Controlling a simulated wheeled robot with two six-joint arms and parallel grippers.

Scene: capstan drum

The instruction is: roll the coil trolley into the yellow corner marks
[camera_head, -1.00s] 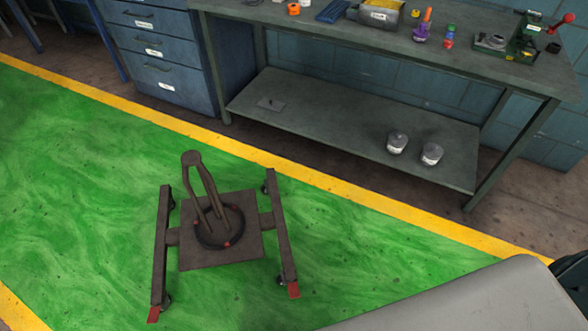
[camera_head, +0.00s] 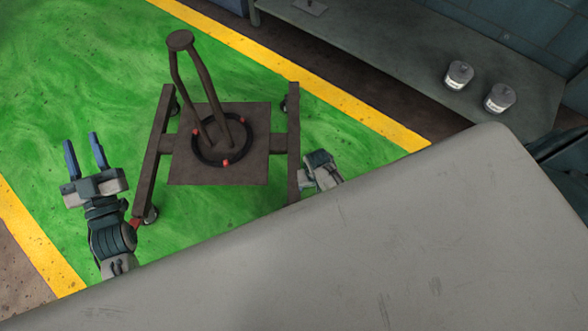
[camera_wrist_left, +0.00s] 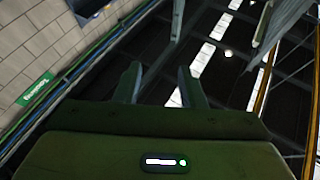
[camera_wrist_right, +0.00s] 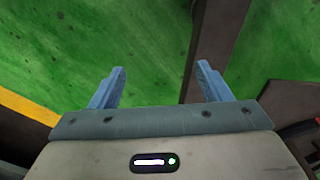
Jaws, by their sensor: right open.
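The coil trolley (camera_head: 180,168) is a dark brown frame with two side rails, small casters and a square plate. A black ring with red marks lies on the plate, around the foot of an upright looped handle (camera_head: 180,95). No yellow corner marks are visible.
The trolley stands on a green floor (camera_head: 75,70) edged by yellow lines (camera_head: 340,105). A bench shelf (camera_head: 400,60) with two grey tins (camera_head: 480,87) is beyond the line. A large pale grey surface hides the lower right; I cannot tell what it is.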

